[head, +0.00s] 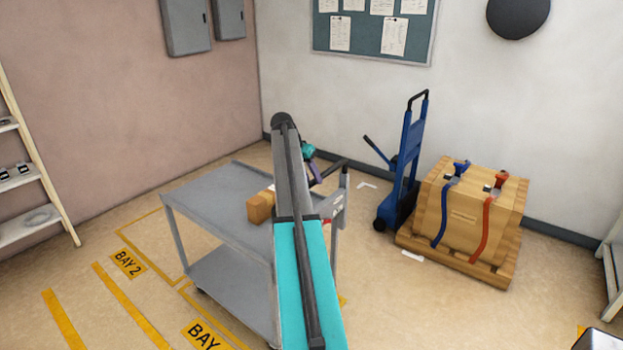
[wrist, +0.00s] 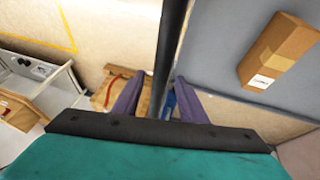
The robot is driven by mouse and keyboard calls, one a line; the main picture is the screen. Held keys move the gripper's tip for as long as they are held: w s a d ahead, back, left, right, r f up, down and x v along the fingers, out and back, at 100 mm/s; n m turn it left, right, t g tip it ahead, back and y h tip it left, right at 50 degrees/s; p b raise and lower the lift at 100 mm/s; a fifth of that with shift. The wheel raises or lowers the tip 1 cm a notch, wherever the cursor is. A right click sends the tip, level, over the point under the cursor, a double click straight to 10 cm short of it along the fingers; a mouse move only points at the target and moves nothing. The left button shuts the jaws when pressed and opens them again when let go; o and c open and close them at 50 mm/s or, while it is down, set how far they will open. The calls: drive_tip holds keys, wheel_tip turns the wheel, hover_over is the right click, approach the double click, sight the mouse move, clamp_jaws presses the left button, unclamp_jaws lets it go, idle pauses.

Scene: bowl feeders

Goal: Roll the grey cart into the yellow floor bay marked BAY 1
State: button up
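The grey cart (head: 215,190) stands mid-floor in the head view, with a cardboard box on its top shelf. Its black handle (head: 332,170) is at its right end. In the wrist view the dark handle bar (wrist: 170,45) runs between my gripper's two purple fingers (wrist: 160,97), with gaps visible beside it, so the fingers look open around it. In the head view my gripper (head: 312,165) is at the handle, partly hidden by my arm. A yellow floor label reading "BAY" (head: 203,335) is cut off by the lower edge; its number is not readable. Yellow lines pass near the cart.
The BAY 2 label (head: 128,263) lies left of the cart. A blue hand truck (head: 408,150) and a strapped wooden crate (head: 470,215) on a pallet stand to the right. A ladder-like shelf (head: 38,165) is at the left wall.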

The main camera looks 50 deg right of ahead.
drive_tip(key=b+v, duration=0.3)
drive_tip(key=v, duration=1)
drive_tip(key=shift+a+r, duration=0.1)
